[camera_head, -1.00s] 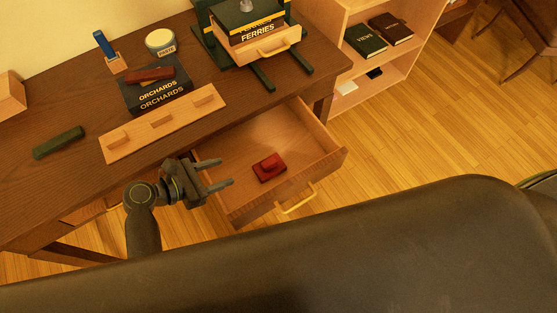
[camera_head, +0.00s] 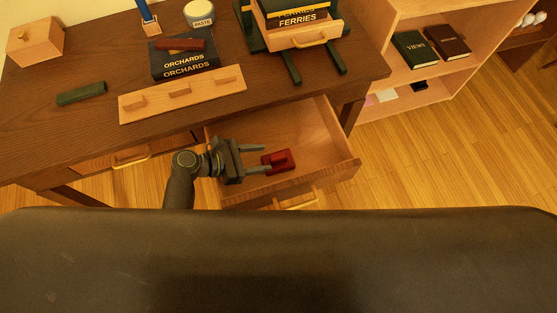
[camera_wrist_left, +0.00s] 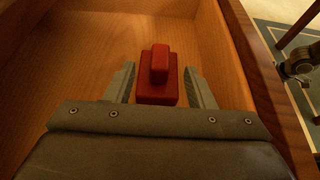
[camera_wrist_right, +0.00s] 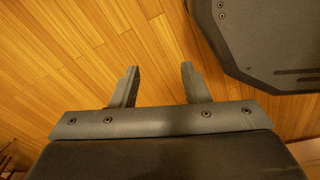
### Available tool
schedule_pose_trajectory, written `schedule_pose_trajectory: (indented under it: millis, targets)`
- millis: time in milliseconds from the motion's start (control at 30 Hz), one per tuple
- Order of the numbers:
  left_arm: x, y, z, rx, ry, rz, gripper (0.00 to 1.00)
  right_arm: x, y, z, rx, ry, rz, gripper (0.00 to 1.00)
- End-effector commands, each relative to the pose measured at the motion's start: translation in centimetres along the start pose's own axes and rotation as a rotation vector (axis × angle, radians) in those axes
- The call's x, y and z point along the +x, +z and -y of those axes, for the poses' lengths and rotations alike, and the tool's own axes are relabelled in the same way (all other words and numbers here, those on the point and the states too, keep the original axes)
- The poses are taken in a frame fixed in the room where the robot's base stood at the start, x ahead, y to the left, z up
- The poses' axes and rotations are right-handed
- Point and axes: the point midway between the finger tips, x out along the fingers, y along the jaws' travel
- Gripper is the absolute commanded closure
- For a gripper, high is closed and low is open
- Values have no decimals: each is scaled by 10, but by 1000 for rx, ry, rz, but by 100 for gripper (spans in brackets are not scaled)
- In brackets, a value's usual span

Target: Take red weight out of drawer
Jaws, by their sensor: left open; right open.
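The red weight (camera_head: 278,161), a flat block with a raised grip, lies on the floor of the open drawer (camera_head: 312,125). My left gripper (camera_head: 258,158) is open in the drawer, its fingers pointing right toward the weight.
The drawer's wooden walls stand around the left gripper. A shelf (camera_head: 430,90) stands at the right.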

Motion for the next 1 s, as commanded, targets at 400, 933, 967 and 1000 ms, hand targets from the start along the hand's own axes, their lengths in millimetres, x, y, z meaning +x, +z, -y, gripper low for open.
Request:
schedule_pose_trajectory:
  millis: [400, 933, 967, 1000]
  targets:
    - [52, 3, 0, 0, -1, 4, 51, 3, 0, -11, -6, 14, 1, 59]
    - [69, 2, 0, 2, 0, 1, 65, 4, 0, -11, -6, 13, 0, 59]
    - [69, 2, 0, 2, 0, 1, 69, 4, 0, -11, -6, 13, 0, 59]
    - [69, 2, 0, 2, 0, 1, 74, 4, 0, -11, -6, 13, 0, 59]
